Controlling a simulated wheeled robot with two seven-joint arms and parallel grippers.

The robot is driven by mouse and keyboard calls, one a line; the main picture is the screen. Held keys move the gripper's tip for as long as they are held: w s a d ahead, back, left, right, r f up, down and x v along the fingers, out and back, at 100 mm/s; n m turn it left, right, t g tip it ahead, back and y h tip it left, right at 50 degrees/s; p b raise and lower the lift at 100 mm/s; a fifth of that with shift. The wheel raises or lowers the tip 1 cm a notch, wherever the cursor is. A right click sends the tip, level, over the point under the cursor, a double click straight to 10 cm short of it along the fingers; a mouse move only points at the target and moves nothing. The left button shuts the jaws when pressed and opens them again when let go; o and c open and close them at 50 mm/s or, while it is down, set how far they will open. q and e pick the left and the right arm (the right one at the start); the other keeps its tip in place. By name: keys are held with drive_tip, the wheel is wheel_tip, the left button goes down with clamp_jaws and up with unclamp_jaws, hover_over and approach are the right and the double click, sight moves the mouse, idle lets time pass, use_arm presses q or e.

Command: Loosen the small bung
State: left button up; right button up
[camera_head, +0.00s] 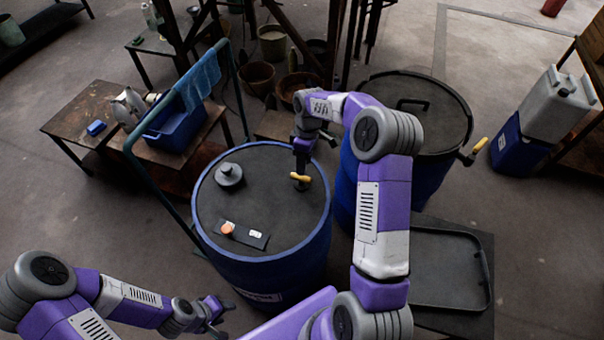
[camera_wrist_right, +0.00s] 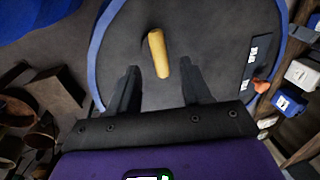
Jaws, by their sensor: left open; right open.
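A blue drum (camera_head: 205,236) with a dark lid stands in the middle of the head view. A yellow handle (camera_head: 301,177) on a short dark stem stands at the right side of the lid; I cannot make out the small bung itself beneath it. The handle (camera_wrist_right: 158,52) also shows in the right wrist view, just beyond and between my open right gripper's fingers (camera_wrist_right: 158,72), apparently not gripped. In the head view my right gripper (camera_head: 302,158) is over the handle, pointing down. My left gripper (camera_head: 222,312) is open and empty, low in front of the drum.
A grey round cap (camera_head: 229,175) and a dark plate (camera_head: 246,237) with an orange piece (camera_head: 227,229) are on the lid. A green rail with a blue cloth (camera_head: 198,80) stands to the left. A second lidded drum (camera_head: 425,135) and a black tray (camera_head: 440,270) are on the right.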

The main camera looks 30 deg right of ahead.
sight(301, 178)
drive_tip(key=f, duration=0.5)
drive_tip(key=shift+s+a+b, duration=0.25)
drive_tip(key=shift+a+b, duration=0.1)
drive_tip(key=shift+a, duration=0.05)
clamp_jaws()
